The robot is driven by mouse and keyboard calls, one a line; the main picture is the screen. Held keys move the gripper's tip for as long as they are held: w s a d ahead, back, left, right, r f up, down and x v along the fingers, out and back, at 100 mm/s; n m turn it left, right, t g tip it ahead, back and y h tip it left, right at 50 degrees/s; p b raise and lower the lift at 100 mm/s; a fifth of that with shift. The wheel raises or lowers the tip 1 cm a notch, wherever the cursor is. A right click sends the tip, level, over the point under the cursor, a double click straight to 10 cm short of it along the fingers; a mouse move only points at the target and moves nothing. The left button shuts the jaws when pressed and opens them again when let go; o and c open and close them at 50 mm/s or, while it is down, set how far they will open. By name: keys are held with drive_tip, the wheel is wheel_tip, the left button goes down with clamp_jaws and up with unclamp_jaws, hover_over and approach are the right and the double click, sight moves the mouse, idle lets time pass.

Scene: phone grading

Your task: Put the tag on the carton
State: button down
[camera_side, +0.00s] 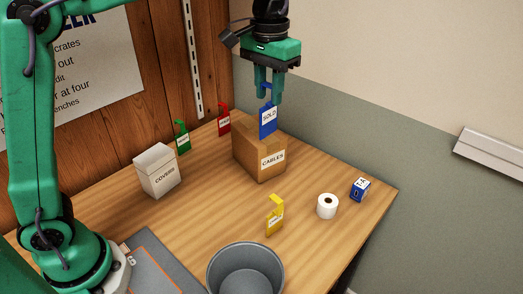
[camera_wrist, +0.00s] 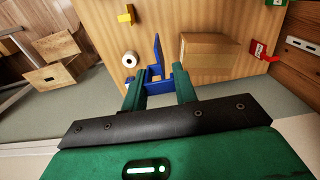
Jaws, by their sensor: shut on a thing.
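My gripper (camera_side: 268,96) points down and is shut on a blue tag (camera_side: 268,122) marked SOLD. The tag hangs upright below the fingertips. In the side view its lower edge overlaps the top of the brown carton (camera_side: 245,150) labelled CABLES. In the wrist view, the tag (camera_wrist: 157,50) stands out beyond my gripper (camera_wrist: 158,82), to the left of the carton (camera_wrist: 208,47), with bare wood showing between. I cannot tell whether the tag touches the carton.
On the table stand a white COVERS box (camera_side: 155,172), a green tag (camera_side: 182,138), a red tag (camera_side: 223,120), a yellow tag (camera_side: 274,217), a white roll (camera_side: 327,206) and a small blue-white box (camera_side: 360,188). A grey bin (camera_side: 212,278) is at the front.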

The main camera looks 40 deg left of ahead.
drive_tip(key=shift+w+a+r, duration=0.3)
drive_tip(key=shift+w+a, duration=0.15)
drive_tip(key=shift+w, duration=0.25)
drive_tip(key=shift+w+a+r, duration=0.25)
drive_tip(key=shift+w+a, duration=0.15)
drive_tip(key=shift+w, duration=0.35)
drive_tip(key=shift+w+a+r, duration=0.3)
drive_tip(key=shift+w+a, duration=0.15)
drive_tip(key=shift+w, duration=0.25)
drive_tip(key=w+a+f, duration=0.6)
drive_tip(key=a+f, duration=0.1)
drive_tip(key=a, duration=0.3)
drive_tip(key=shift+f, duration=0.15)
drive_tip(key=shift+f, duration=1.9)
drive_tip(key=shift+f, duration=0.1)
drive_tip(key=c, duration=1.1)
unclamp_jaws()
